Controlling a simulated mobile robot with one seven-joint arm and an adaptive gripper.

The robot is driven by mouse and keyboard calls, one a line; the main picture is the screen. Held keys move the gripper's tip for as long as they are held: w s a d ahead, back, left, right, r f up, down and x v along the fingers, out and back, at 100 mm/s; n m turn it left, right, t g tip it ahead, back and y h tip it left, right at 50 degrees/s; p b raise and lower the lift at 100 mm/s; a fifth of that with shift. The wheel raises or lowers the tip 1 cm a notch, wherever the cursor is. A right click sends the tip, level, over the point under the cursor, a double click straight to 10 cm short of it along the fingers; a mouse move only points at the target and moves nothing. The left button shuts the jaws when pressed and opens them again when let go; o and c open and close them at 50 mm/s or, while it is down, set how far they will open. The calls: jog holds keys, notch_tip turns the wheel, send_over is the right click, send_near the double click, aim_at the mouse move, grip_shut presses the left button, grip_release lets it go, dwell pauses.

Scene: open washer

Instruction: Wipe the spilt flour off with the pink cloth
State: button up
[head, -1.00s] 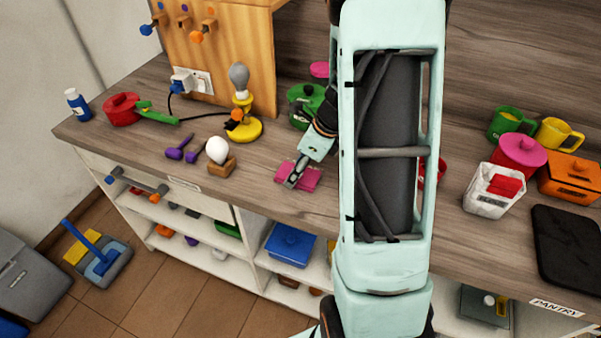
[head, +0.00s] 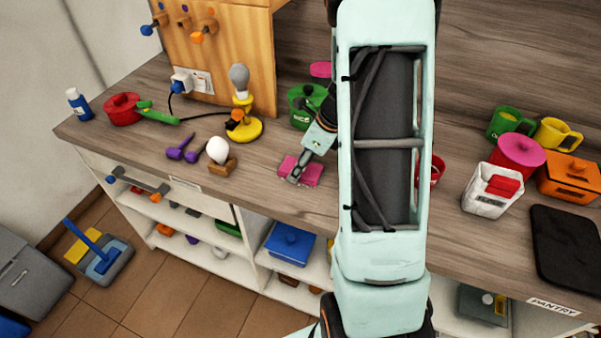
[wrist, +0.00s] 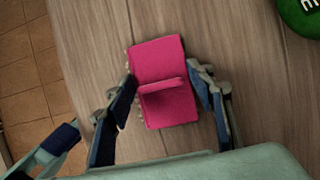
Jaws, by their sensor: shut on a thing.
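The pink cloth (head: 309,175) lies flat on the wooden counter (head: 350,60), near its front edge and right of the white egg-shaped thing. In the wrist view the cloth (wrist: 164,58) is a pink pad with a raised ridge across its middle. My gripper (head: 297,174) is low over the cloth, pointing down. In the wrist view its two fingers (wrist: 164,84) stand at the left and right sides of the cloth, shut on it. I can make out no flour on the counter; anything under the cloth is hidden.
Left of the cloth are a white egg-shaped thing on a brown block (head: 218,152), purple pieces (head: 182,152) and a yellow lamp (head: 246,130). A green pot (head: 302,105) stands behind. A red cup (head: 438,170) is partly hidden by my arm. Bare counter lies around the cloth.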

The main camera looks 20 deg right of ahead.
jog(key=shift+s+a+f, duration=0.15)
jog(key=shift+s+a, duration=0.7)
jog(key=shift+r+p, duration=0.75)
jog(key=shift+r, duration=0.15)
jog(key=o, duration=1)
jog(key=shift+w, duration=0.1)
jog(key=c, duration=1)
jog(key=shift+r+p, duration=3.2)
jog(key=shift+r, duration=0.3)
